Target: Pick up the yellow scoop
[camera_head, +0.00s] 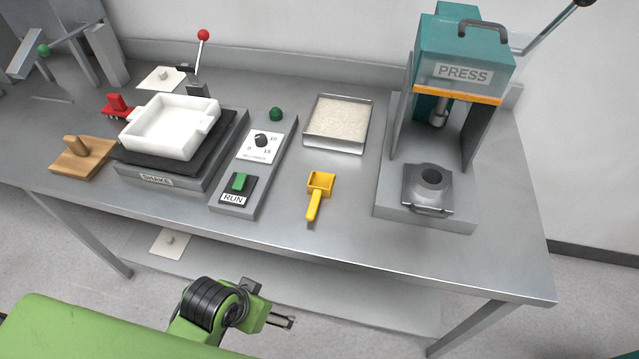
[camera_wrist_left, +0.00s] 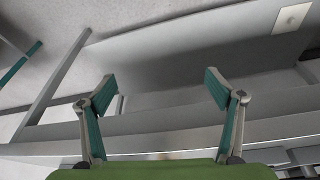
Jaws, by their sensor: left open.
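The yellow scoop (camera_head: 318,192) lies on the steel table, right of the control box, with its square bowl toward the back and its handle toward the front edge. My left gripper (camera_head: 283,321) is in front of the table, below and apart from the scoop. In the left wrist view my left gripper (camera_wrist_left: 160,90) has its two fingers spread wide with nothing between them. The scoop does not show in the left wrist view. My right gripper is in neither view.
The table (camera_head: 320,245) has a clear front strip near the scoop. A tray of pale granules (camera_head: 337,122) lies behind the scoop. The control box (camera_head: 258,160) stands left of it, the teal press (camera_head: 462,60) right. A white mould (camera_head: 170,125) sits on the shaker further left.

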